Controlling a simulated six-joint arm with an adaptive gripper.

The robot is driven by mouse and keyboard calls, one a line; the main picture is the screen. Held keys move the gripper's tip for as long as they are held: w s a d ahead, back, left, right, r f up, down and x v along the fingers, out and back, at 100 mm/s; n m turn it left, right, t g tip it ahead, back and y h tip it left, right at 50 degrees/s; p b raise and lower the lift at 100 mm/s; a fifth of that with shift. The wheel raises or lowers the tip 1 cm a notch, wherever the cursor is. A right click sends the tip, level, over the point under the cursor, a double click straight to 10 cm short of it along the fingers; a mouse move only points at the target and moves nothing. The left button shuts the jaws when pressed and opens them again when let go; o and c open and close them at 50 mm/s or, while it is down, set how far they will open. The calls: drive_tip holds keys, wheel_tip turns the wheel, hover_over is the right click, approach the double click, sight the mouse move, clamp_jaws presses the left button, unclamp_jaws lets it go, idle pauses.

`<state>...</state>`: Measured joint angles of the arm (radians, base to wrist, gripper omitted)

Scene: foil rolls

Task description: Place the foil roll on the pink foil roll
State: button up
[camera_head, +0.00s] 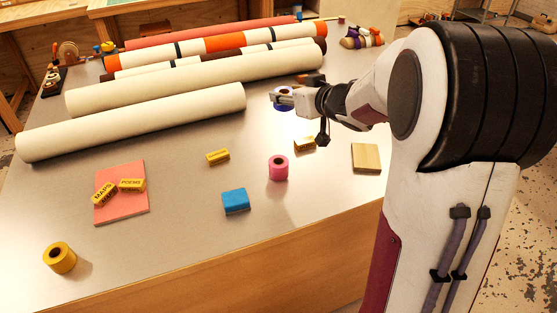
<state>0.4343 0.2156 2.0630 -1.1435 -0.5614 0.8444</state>
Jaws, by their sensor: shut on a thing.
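The pink foil roll (278,168) stands upright on the metal-topped table, near the middle front. My gripper (280,97) reaches in from the right and is shut on a blue foil roll (284,106). The fingers partly cover the blue roll. It is behind the pink roll and apart from it; I cannot tell how high it is above the table. A yellow foil roll (59,258) stands at the front left corner.
Long cream rolls (130,122) and striped fabric rolls lie across the back left. A blue block (236,201), yellow labelled blocks (218,156), a pink pad (121,205) and a wooden block (366,158) lie around the pink roll. The table's front middle has bare patches.

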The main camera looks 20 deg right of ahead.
drive_tip(key=s+a+n+y, duration=0.1)
drive_tip(key=s+a, duration=0.3)
drive_tip(key=s, duration=0.4)
drive_tip(key=shift+a+f+n+y, duration=0.25)
drive_tip(key=shift+f+n+y, duration=0.05)
drive_tip(key=shift+f+y, duration=0.2)
drive_tip(key=shift+f, duration=0.1)
hover_over(283, 166)
drive_tip(key=shift+w+d+f, duration=0.1)
drive_tip(key=shift+f, duration=2.9)
drive_tip(key=shift+f, duration=0.1)
drive_tip(key=shift+f, duration=1.75)
drive_tip(key=shift+f, duration=0.15)
